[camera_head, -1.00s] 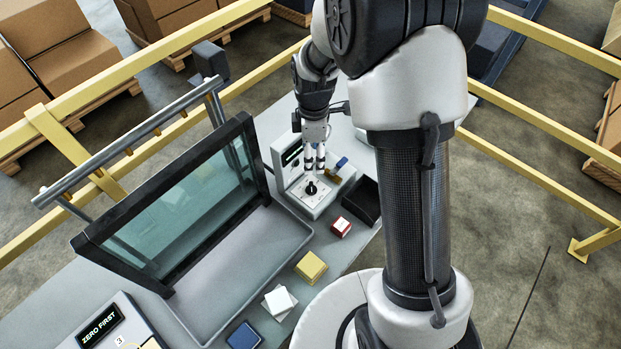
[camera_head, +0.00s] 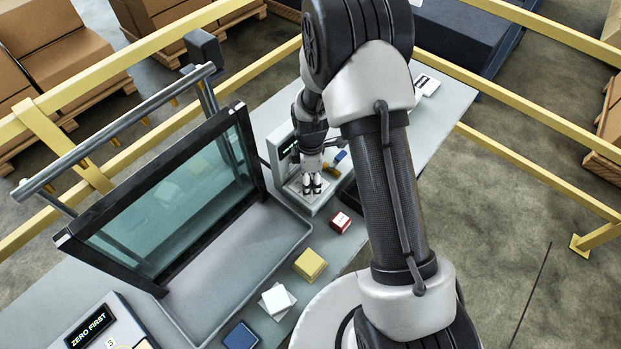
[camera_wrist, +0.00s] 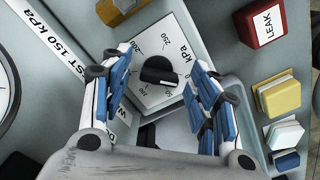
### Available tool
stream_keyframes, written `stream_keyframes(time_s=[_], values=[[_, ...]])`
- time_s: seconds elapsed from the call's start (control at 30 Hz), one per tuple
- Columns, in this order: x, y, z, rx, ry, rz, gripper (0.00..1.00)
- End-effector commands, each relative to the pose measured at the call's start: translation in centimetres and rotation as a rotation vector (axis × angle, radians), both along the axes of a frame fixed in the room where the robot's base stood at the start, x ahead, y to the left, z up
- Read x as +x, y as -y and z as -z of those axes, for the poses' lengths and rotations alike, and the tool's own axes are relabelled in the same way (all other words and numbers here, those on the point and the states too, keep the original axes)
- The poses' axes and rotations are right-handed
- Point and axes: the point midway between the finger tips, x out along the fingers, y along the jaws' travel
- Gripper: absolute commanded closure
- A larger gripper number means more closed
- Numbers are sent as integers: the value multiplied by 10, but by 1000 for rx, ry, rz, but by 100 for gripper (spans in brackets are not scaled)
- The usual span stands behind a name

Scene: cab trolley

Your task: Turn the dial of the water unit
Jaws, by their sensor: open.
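The water unit (camera_head: 318,207) is a pale box with a dark display, at the table's far part in the head view. Its dial (camera_wrist: 158,71) is a black knob on a white plate with numbers around it, seen in the wrist view. My gripper (camera_head: 312,188) is over the unit's plate and hides the dial in the head view. In the wrist view my gripper (camera_wrist: 163,62) is open, with one blue-padded finger on each side of the knob. Gaps show between the knob and both fingers. How far down the fingers reach is hard to tell.
A blue-handled brass fitting (camera_head: 340,157) sits close behind my gripper. A red block (camera_head: 341,222) labelled LEAK (camera_wrist: 263,20), a yellow block (camera_head: 310,264), a white block (camera_head: 277,300) and a blue block (camera_head: 241,336) line the table's edge. A glass-walled tray (camera_head: 204,325) stands left.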

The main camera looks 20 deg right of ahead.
Motion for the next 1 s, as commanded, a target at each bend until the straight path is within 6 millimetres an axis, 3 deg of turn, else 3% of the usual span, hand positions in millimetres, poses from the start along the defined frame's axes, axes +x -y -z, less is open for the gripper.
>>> stream_keyframes(time_s=[0.13, 0.8, 1.0], values=[[0, 0, 0, 0, 0, 0, 45], [0, 0, -1, 0, 0, 0, 89], [0, 0, -1, 0, 0, 12, 89]])
